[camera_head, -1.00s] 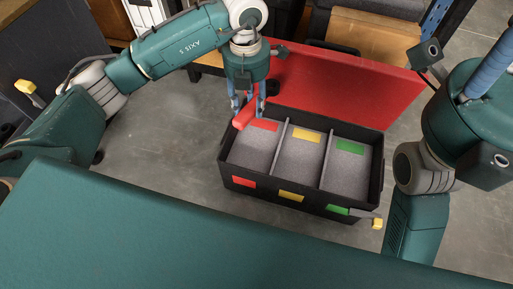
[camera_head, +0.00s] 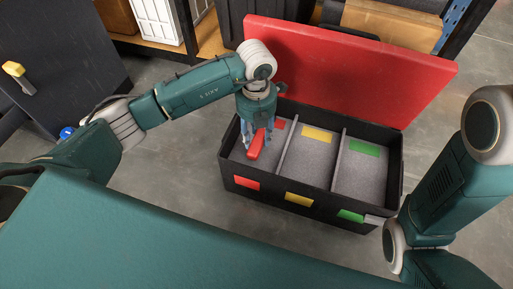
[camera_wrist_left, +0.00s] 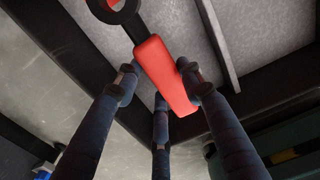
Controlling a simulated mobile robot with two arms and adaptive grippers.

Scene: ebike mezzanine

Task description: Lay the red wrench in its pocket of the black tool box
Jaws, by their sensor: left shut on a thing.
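The black tool box (camera_head: 270,198) stands open on the floor with three grey-lined pockets. Red, yellow and green labels mark them from left to right. My left gripper (camera_head: 257,140) points down into the red-labelled left pocket (camera_head: 234,153) and is shut on the red wrench (camera_head: 255,148). In the left wrist view the wrench's red handle (camera_wrist_left: 164,75) sits between the fingers, and its dark shaft and ring head reach the top edge. Whether the wrench touches the pocket floor I cannot tell. My right arm shows at the right; its gripper is out of view.
The red lid (camera_head: 350,70) stands open behind the box. Thin grey dividers (camera_head: 338,160) separate the pockets. A dark panel with a yellow-tipped handle (camera_head: 14,69) is at the left. Shelving with a white crate (camera_head: 152,18) stands behind. Bare concrete floor lies left of the box.

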